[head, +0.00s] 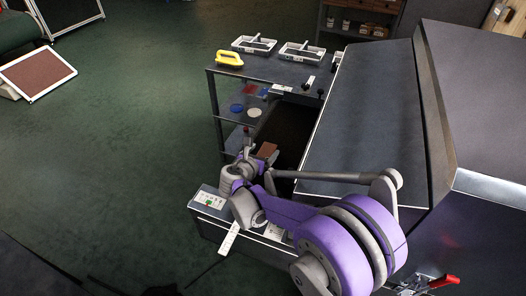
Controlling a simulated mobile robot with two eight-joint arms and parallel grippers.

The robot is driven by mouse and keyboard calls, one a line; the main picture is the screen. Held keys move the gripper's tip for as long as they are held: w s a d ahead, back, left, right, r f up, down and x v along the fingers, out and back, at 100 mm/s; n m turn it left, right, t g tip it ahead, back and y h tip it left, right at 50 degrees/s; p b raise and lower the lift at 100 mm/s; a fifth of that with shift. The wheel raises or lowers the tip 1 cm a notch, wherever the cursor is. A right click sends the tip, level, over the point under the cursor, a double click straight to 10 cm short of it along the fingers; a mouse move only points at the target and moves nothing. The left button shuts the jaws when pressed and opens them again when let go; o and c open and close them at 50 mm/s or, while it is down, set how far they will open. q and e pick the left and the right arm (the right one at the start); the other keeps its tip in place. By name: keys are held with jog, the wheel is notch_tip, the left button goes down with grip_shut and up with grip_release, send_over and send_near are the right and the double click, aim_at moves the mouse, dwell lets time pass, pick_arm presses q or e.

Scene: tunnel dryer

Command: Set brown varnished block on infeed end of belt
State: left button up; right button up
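A brown block (267,149) shows at the near end of the dark belt (287,128), beside the dryer's large grey housing (370,110). My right gripper (258,164) is right at the block, with the purple and grey arm reaching in from the lower right. The fingers are small and partly hidden by the wrist, so I cannot tell whether they grip the block or whether the block rests on the belt. My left gripper is not in view.
A table behind the belt holds a yellow-handled tool (229,58) and two white trays (253,44) (301,52). Discs, one blue (236,107), lie on a lower shelf. A control panel (210,199) is close left of my arm. Green floor is open to the left.

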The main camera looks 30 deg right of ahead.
jog(key=shift+r, duration=0.2)
jog(key=p+v, duration=0.1)
jog(key=v, duration=1.1)
jog(key=shift+p, duration=0.3)
dwell(0.5)
